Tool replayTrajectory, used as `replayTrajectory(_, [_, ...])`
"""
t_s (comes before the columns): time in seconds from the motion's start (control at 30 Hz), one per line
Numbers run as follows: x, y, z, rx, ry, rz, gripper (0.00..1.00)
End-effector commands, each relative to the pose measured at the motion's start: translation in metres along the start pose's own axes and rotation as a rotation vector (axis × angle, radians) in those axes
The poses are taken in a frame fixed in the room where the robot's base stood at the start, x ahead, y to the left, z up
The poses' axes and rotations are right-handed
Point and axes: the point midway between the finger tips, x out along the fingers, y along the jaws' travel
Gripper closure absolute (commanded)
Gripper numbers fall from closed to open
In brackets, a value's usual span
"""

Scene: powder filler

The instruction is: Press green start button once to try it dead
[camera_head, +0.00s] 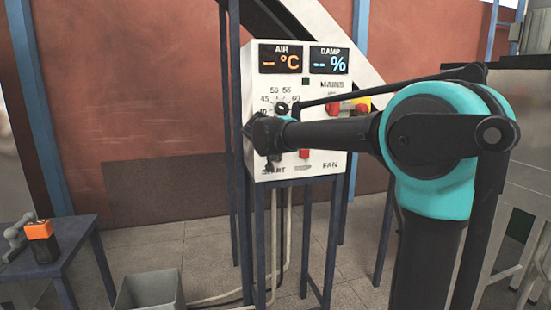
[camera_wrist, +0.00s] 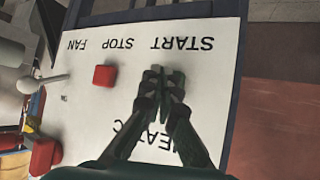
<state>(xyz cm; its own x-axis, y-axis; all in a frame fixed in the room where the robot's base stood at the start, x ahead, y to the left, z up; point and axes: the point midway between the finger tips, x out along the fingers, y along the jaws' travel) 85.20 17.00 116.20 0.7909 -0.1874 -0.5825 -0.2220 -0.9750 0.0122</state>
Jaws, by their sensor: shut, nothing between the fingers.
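The white control panel (camera_head: 335,140) faces me, with the START label (camera_head: 273,170) at its lower left. In the wrist view the panel is upside down, and the START label (camera_wrist: 182,43) shows just beyond my fingertips. My gripper (camera_wrist: 163,78) is shut and empty, its tips together in front of the panel by that label. The green start button cannot be made out; the fingers cover the area where it would sit. I cannot tell whether the tips touch it. In the head view my gripper (camera_head: 268,145) is a dark shape over the panel's lower left.
A red button (camera_wrist: 104,75) is beside the fingers near the STOP label, with a white lever (camera_wrist: 52,80) farther left. The displays (camera_head: 280,60) show dashes. A blue table (camera_head: 60,262) with an orange-topped item and a grey bin (camera_head: 150,290) stand at lower left.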

Motion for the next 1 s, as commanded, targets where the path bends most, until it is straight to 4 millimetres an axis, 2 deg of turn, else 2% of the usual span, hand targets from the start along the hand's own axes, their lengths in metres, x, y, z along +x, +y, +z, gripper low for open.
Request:
replayTrajectory(0.53, [-0.008,0.006,0.006,0.0,0.0,0.0,1.0])
replayTrajectory(1.0, [-0.036,0.026,0.027,-0.001,-0.001,0.0,1.0])
